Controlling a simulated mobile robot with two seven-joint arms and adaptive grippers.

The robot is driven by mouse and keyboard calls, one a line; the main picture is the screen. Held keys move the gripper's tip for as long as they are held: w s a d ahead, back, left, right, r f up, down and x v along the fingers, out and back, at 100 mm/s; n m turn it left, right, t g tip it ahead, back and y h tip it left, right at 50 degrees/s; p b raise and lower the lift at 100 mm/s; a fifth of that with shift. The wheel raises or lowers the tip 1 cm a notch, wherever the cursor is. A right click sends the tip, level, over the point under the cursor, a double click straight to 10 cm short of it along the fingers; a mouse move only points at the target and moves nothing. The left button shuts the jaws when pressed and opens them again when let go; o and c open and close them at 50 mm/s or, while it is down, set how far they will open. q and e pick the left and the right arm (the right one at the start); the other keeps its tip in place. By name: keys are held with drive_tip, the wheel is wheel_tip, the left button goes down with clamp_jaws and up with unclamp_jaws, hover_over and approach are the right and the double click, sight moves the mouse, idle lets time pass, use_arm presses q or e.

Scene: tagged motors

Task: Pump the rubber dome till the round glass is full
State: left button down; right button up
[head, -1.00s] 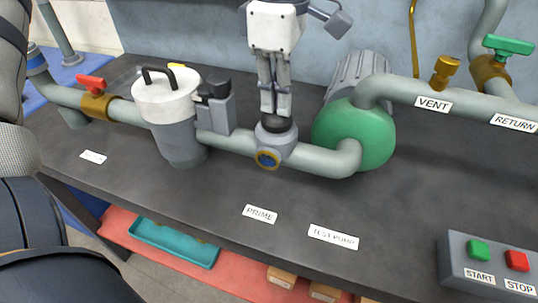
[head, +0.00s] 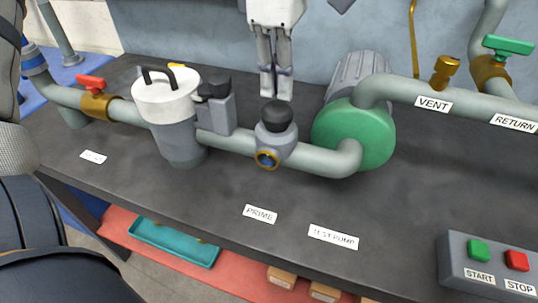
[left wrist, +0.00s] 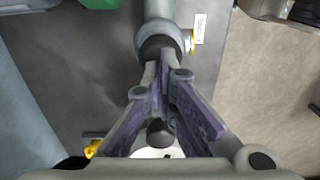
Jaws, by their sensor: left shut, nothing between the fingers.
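The black rubber dome (head: 278,116) sits on top of a grey fitting in the pipe, raised to its full rounded shape. The round glass (head: 267,159) is in a brass ring on the fitting's front; blue shows inside, but its level is too small to tell. My left gripper (head: 277,97) is shut and empty, pointing down just above and behind the dome in the picture. In the left wrist view my fingertips (left wrist: 163,68) overlap the dark dome (left wrist: 155,46), and the glass's brass rim (left wrist: 190,42) shows beside it. My right gripper is not in view.
The PRIME label (head: 260,214) lies on the dark bench. A lidded strainer pot (head: 168,100) and a red-handled valve (head: 91,83) stand left; the green pump (head: 352,135) stands right. A START/STOP box (head: 490,265) is at front right.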

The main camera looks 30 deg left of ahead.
sight(277, 106)
use_arm(q)
drive_tip(key=shift+f, duration=1.6)
drive_tip(key=shift+r, duration=0.1)
wheel_tip(277, 106, up, 3)
drive_tip(key=shift+r, duration=0.2)
drive_tip(key=shift+f, duration=0.45)
drive_tip(key=shift+f, duration=1.35)
drive_tip(key=shift+r, duration=1.75)
